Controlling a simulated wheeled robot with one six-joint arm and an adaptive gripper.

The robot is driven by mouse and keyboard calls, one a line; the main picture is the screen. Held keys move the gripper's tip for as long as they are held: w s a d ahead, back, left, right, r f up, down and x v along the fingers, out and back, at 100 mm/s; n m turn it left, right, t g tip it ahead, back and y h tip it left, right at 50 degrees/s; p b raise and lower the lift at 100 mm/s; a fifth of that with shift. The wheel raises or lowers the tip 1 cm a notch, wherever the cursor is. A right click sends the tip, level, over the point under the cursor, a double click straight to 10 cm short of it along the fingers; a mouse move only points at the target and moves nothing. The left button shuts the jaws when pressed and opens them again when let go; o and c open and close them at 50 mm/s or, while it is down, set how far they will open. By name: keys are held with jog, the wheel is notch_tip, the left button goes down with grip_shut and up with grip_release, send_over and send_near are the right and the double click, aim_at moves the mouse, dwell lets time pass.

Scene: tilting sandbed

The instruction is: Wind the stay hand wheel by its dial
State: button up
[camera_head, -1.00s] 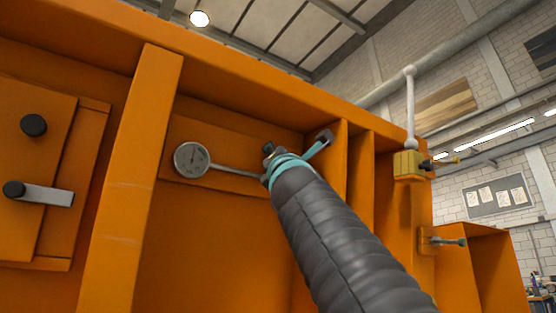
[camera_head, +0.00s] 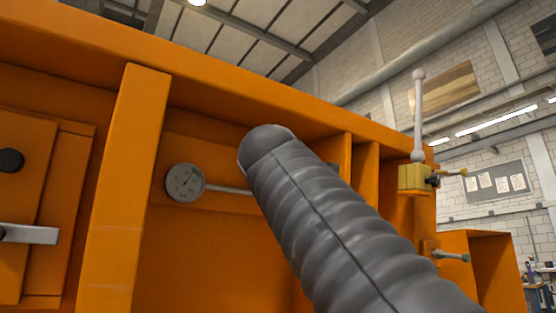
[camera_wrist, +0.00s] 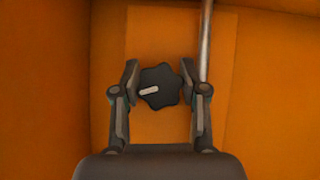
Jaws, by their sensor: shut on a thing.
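The hand wheel (camera_wrist: 163,91) is a black lobed knob with a pale pointer mark, in the middle of the wrist view. My gripper (camera_wrist: 159,80) has one finger on each side of it and is shut on it. The round pale dial (camera_head: 185,183) is on the orange frame in the head view, left of my arm. A thin metal rod runs from it to the right, behind my arm. The rod (camera_wrist: 205,45) also seems to show beside the right finger in the wrist view. My arm hides the gripper and hand wheel in the head view; the dial's reading is too small to tell.
An orange upright rib (camera_head: 125,190) stands left of the dial, with a black knob (camera_head: 11,160) and a grey lever (camera_head: 30,234) beyond it. A yellow block (camera_head: 412,178) with a tall pale ball-ended lever is to the right. Orange ribs flank my arm.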

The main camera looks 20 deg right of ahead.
jog(key=shift+m+g+y+p, duration=0.35)
jog(key=shift+m+p, duration=0.35)
jog(key=shift+p, duration=0.3)
jog(key=o, duration=1.1)
jog(key=shift+o, duration=0.2)
jog(key=r+v, duration=0.1)
jog(key=v, duration=0.7)
jog(key=shift+f, duration=0.45)
